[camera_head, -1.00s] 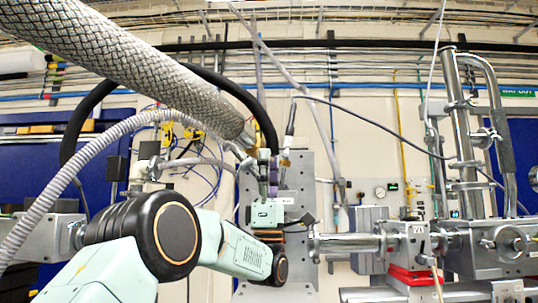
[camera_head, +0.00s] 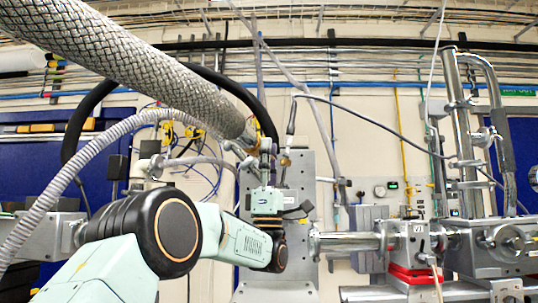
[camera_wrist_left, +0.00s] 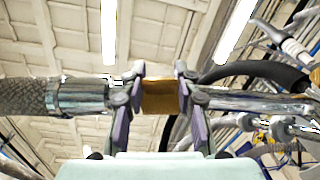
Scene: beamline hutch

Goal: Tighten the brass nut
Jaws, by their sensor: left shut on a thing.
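The brass nut (camera_wrist_left: 160,97) sits in the middle of the left wrist view, on the line between a braided metal hose (camera_wrist_left: 30,96) with a steel end collar and a shiny metal pipe (camera_wrist_left: 255,103). My left gripper (camera_wrist_left: 160,90) has one finger on each side of the nut and is shut on it. In the head view my left gripper (camera_head: 267,160) points up at the end of the braided hose (camera_head: 150,65); the nut is hard to make out there. My right gripper is not in view.
A grey upright plate (camera_head: 298,180) stands behind my gripper. A ribbed grey conduit (camera_head: 75,165) and a black hose (camera_head: 262,112) curve close around the arm. Steel beamline parts (camera_head: 350,243) with a red block fill the right.

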